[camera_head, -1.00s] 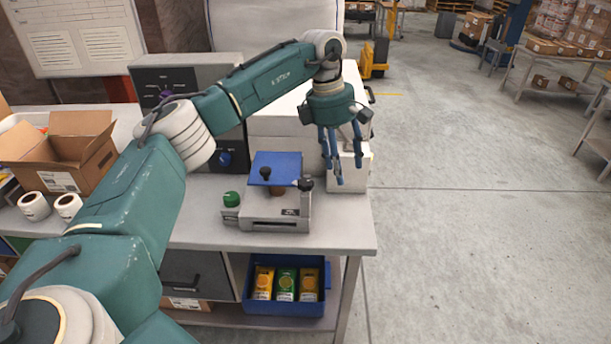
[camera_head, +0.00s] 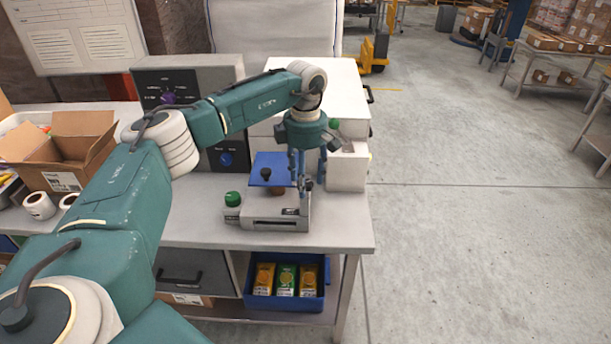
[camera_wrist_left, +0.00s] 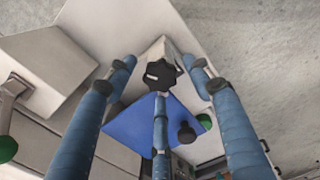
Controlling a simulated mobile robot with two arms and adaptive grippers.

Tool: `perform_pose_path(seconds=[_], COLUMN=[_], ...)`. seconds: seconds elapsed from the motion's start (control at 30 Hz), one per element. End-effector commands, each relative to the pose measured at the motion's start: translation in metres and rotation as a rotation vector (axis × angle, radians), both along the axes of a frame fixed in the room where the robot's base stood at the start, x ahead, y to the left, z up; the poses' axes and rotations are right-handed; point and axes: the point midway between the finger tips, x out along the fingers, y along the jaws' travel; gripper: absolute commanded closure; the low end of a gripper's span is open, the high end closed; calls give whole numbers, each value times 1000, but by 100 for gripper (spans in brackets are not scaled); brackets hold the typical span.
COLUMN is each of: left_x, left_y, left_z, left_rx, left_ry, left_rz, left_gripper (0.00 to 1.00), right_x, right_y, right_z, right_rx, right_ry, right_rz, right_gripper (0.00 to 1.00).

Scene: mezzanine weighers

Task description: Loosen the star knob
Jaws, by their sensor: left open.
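The black star knob (camera_wrist_left: 161,74) shows in the middle of the left wrist view. It stands at the right end of a small grey bench device (camera_head: 275,222) with a tilted blue plate (camera_head: 268,161); in the head view the fingers partly hide it. My left gripper (camera_head: 299,172) hangs fingers down over the knob. In the left wrist view its three blue fingers are spread around the knob and open, with the knob framed between their tips. I cannot tell whether any finger touches it. My right gripper is in neither view.
A black ball knob (camera_head: 265,174) rises by the blue plate, close to the fingers. White boxes (camera_head: 347,168) stand close behind the gripper. The table's front right corner is clear.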

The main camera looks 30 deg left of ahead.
Motion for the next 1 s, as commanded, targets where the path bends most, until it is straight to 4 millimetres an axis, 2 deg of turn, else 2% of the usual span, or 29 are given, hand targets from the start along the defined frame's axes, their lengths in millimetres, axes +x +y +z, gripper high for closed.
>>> perform_pose_path(seconds=[0.27, 0.37, 0.5, 0.77, 1.0], left_x=[0, 0, 0, 0, 1], left_y=[0, 0, -1, -1, -1], left_z=[-2, -2, -2, -2, -2], left_rx=[-1, -1, -1, -2, -3], left_ry=[-1, -1, -1, -1, -1], left_rz=[0, 0, -1, 12, 104], left_gripper=[49, 65, 92, 94, 94], right_x=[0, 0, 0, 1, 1], right_y=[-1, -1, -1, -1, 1], right_z=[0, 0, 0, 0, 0], right_rx=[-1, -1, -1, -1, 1], right_ry=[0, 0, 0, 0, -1], right_rz=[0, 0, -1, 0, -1], right_gripper=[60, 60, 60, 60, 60])
